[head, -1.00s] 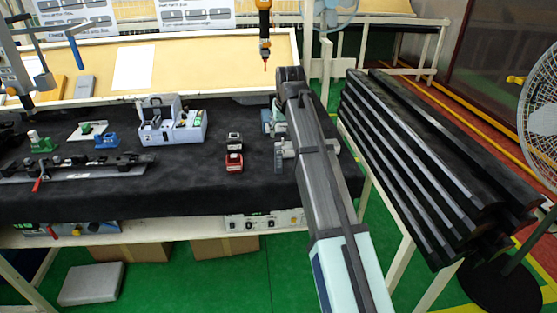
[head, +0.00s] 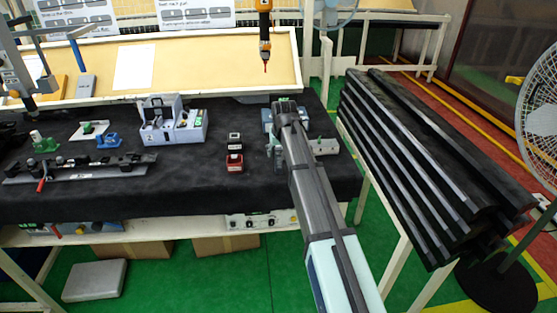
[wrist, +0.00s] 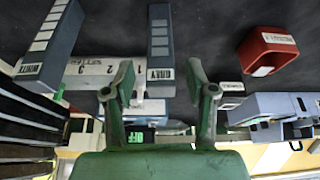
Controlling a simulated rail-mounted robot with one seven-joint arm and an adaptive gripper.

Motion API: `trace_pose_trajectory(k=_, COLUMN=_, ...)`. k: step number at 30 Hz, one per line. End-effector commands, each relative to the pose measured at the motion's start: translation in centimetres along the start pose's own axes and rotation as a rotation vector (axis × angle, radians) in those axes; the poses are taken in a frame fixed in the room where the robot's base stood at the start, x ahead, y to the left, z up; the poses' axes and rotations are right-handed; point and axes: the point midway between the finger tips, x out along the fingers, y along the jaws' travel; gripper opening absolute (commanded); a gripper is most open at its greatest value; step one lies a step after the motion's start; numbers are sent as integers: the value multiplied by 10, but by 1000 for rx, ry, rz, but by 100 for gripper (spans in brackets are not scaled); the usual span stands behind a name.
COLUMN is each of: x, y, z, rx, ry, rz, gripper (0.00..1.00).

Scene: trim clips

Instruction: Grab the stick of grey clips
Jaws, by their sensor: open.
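In the wrist view, a blue-grey stick (wrist: 160,32) with pale segments on top and a label at its near end, apparently reading GREY, lies in line with the gap of my gripper (wrist: 160,84). My gripper's green fingers are open on either side of that line, with nothing held. A similar stick labelled WHITE (wrist: 50,42) lies to the left. A pale holder (wrist: 90,75) with lettering and numbers lies behind the fingers. In the head view, my arm largely hides my gripper and the grey stick.
A red box (head: 234,163) with a label stands left of my arm on the black-covered table (head: 200,192). A grey-blue fixture (head: 175,128) stands farther left. Stacked black profiles (head: 430,165) lie at the right. An orange driver (head: 265,40) hangs behind my arm.

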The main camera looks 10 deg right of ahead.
Motion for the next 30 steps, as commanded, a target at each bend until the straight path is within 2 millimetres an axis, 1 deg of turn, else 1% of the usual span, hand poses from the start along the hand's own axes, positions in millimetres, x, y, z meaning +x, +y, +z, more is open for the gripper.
trace_pose_trajectory(k=3, x=15, y=-1, z=-2, rx=0, ry=-2, rz=0, gripper=56)
trace_pose_trajectory(k=6, x=25, y=-1, z=-1, rx=0, ry=-1, rz=0, gripper=56)
trace_pose_trajectory(k=9, x=29, y=-1, z=-1, rx=0, ry=0, rz=0, gripper=56)
trace_pose_trajectory(k=14, x=30, y=-1, z=0, rx=0, ry=1, rz=0, gripper=56)
trace_pose_trajectory(k=15, x=30, y=-1, z=0, rx=0, ry=1, rz=0, gripper=49)
trace_pose_trajectory(k=16, x=30, y=-1, z=0, rx=0, ry=1, rz=0, gripper=39)
trace_pose_trajectory(k=17, x=30, y=-1, z=0, rx=0, ry=1, rz=0, gripper=28)
trace_pose_trajectory(k=18, x=30, y=-1, z=0, rx=0, ry=1, rz=0, gripper=14)
trace_pose_trajectory(k=19, x=30, y=-1, z=0, rx=0, ry=0, rz=0, gripper=3)
trace_pose_trajectory(k=20, x=30, y=-1, z=0, rx=0, ry=0, rz=0, gripper=0)
trace_pose_trajectory(k=30, x=29, y=-1, z=-1, rx=0, ry=1, rz=0, gripper=0)
